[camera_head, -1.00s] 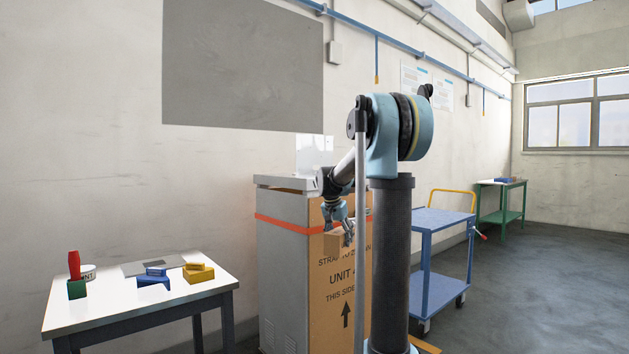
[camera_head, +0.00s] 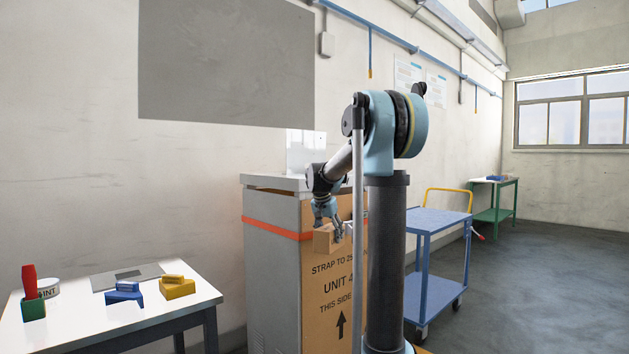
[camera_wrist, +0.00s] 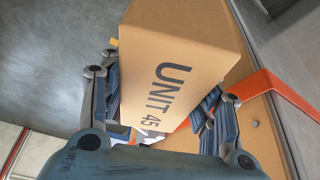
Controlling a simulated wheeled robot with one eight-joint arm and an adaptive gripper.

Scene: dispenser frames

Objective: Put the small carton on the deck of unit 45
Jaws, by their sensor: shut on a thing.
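In the wrist view the carton (camera_wrist: 180,72) fills the middle and bears the print "UNIT 45". My gripper's blue fingers (camera_wrist: 160,108) are shut on two sides of it. The tall grey unit (camera_head: 272,268) has an orange strap and a cardboard panel reading "UNIT 4…", the rest hidden behind my arm. Its pale top deck (camera_head: 268,182) is above the carton's level, with a clear upright panel (camera_head: 305,150) at the back.
A white table (camera_head: 80,335) at left carries a red-and-green item, a white tub, a grey plate, and blue and yellow blocks. A blue cart (camera_head: 440,222) stands right of my arm. A green table (camera_head: 494,200) stands farther back. Grey floor at right is open.

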